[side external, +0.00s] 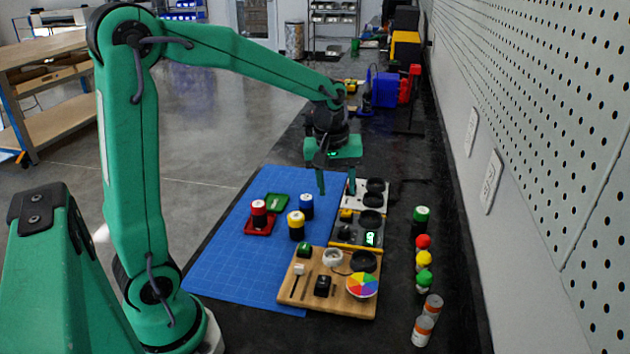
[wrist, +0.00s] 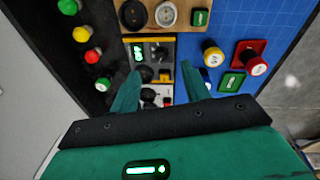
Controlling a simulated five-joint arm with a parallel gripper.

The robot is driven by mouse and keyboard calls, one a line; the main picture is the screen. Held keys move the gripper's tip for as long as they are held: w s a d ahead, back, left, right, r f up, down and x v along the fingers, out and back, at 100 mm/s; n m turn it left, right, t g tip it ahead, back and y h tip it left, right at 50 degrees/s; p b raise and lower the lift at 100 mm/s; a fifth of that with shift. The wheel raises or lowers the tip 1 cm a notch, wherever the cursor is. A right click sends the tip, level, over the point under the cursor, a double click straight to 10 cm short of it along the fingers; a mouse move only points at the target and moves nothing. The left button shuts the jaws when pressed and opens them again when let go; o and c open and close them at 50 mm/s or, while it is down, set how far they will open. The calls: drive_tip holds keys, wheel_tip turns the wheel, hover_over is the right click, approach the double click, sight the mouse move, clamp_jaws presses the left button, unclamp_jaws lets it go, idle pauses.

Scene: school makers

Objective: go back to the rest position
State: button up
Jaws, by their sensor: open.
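My gripper (side external: 336,184) is open and empty in the side external view. It hangs fingers down above the far end of the blue mat (side external: 222,262) and a panel with black round cups (side external: 372,200). In the wrist view my gripper (wrist: 155,80) shows its two green fingers spread apart, with the panel and its green lit display (wrist: 139,52) between and beyond them. My arm reaches out over the bench. Nothing is held.
On the mat are a red tray (side external: 258,229) with a red jar, a green tray (side external: 277,203), a yellow jar (side external: 296,226) and a blue jar (side external: 306,206). A wooden board (side external: 300,309) holds small parts and a colour wheel. Several coloured bottles line the right, near the pegboard wall (side external: 560,140).

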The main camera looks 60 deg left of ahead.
drive_tip(key=s+d+r+m+t, duration=0.2)
drive_tip(key=s+m, duration=0.3)
drive_tip(key=s, duration=0.3)
drive_tip(key=s+d+r+m+t, duration=0.1)
drive_tip(key=s+d+r+m, duration=0.2)
drive_tip(key=s+m, duration=0.3)
drive_tip(key=shift+s+d+r+t, duration=0.3)
drive_tip(key=shift+s+d+t, duration=0.15)
drive_tip(key=shift+s, duration=1.1)
